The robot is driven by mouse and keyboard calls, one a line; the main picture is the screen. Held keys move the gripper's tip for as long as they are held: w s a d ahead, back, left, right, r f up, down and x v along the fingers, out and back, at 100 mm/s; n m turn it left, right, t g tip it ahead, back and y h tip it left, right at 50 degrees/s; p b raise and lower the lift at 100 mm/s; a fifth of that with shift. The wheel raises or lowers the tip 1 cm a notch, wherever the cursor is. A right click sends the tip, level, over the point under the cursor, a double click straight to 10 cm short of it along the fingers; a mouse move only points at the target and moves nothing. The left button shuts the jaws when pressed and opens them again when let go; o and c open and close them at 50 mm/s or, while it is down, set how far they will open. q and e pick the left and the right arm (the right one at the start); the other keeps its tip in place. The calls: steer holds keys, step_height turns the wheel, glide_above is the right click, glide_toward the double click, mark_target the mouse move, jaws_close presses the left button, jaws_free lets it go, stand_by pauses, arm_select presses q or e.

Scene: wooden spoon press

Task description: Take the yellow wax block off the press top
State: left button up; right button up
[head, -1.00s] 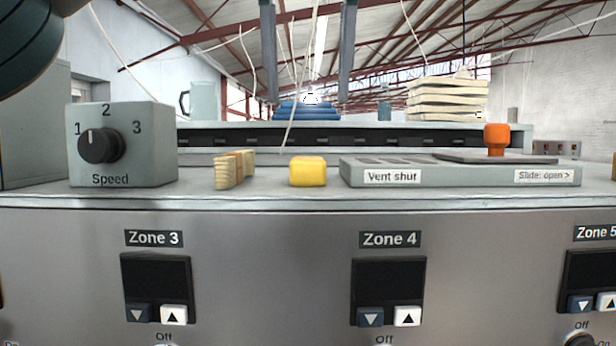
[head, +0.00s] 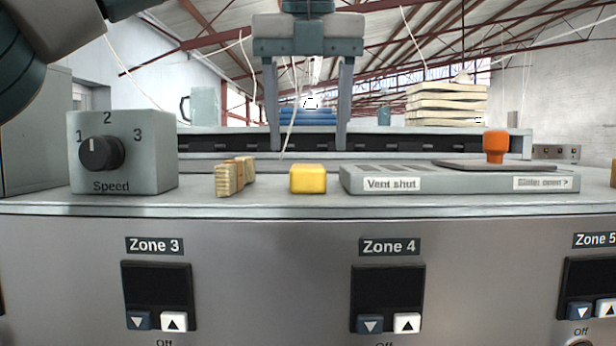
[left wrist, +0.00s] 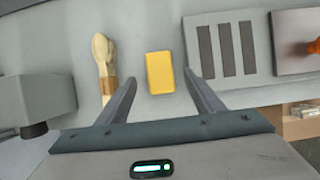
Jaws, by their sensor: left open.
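The yellow wax block (head: 308,179) sits on the grey press top (head: 270,204), near its front edge. It also shows in the left wrist view (left wrist: 160,73), in line with the gap between my fingers. My left gripper (head: 308,148) points down with its two fingers spread wide and nothing between them. In the head view its tips are above the block. In the left wrist view the fingers (left wrist: 164,82) stand either side of the block's lower end, with space on both sides. My right gripper is in neither view.
The Speed dial box (head: 122,152) stands farther left. Stacked cream slabs (head: 446,103) are behind.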

mark_target(308, 166)
arm_select(q)
steer(key=shift+p+x, duration=0.4)
steer(key=shift+x, duration=1.75)
steer(key=shift+r, duration=0.1)
steer(key=shift+s, duration=0.1)
steer(key=c, duration=1.2)
